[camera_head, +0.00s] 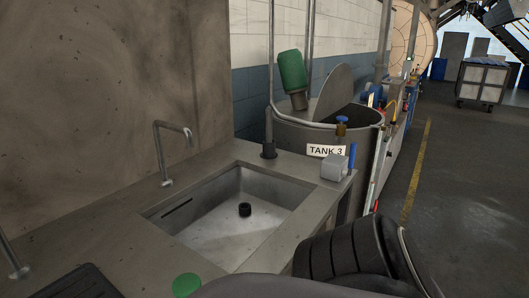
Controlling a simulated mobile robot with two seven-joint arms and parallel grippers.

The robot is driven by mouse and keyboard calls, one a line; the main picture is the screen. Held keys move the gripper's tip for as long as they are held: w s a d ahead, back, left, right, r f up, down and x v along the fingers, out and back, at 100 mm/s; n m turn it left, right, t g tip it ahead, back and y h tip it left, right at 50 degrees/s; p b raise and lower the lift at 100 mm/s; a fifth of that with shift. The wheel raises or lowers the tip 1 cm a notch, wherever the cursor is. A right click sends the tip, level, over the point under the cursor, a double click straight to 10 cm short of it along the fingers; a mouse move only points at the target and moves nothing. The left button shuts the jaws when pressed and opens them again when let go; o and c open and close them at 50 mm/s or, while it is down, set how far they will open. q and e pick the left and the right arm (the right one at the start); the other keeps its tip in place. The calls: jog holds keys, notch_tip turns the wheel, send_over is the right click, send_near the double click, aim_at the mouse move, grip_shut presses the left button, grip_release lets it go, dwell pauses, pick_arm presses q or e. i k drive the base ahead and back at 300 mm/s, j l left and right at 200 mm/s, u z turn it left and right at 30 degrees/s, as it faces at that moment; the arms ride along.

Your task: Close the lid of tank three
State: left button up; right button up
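Tank three (358,143) is a round grey metal tank behind the counter, beside a white sign (325,151) reading "TANK 3". Its lid (333,92) is a grey disc standing steeply tilted up at the far side of the rim, so the tank is open. The tank's inside is mostly hidden by the near wall. Neither of my grippers is in view. A dark ribbed part at the bottom right looks like part of my own arm.
A metal counter (110,228) with a sink (215,235) and tap (163,155) stands in front. A green cylinder (292,75) and upright pipe (270,70) are near the tank. Open floor (460,180) with a yellow line lies right; a cart (482,80) stands farther back.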

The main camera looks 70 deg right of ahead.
aim_at(336, 91)
jog(key=k+l+z, duration=0.1)
jog(key=z, duration=0.3)
jog(key=l+z, duration=0.2)
jog(key=z, duration=0.15)
jog(key=k+l+z, duration=0.1)
jog(key=l+z, duration=0.25)
jog(key=l, duration=0.4)
jog(key=l+z, duration=0.3)
jog(key=l, duration=1.5)
jog(key=l+z, duration=0.15)
jog(key=l, duration=0.85)
jog(key=i+l, duration=0.15)
jog(key=l, duration=0.9)
jog(key=u, duration=0.25)
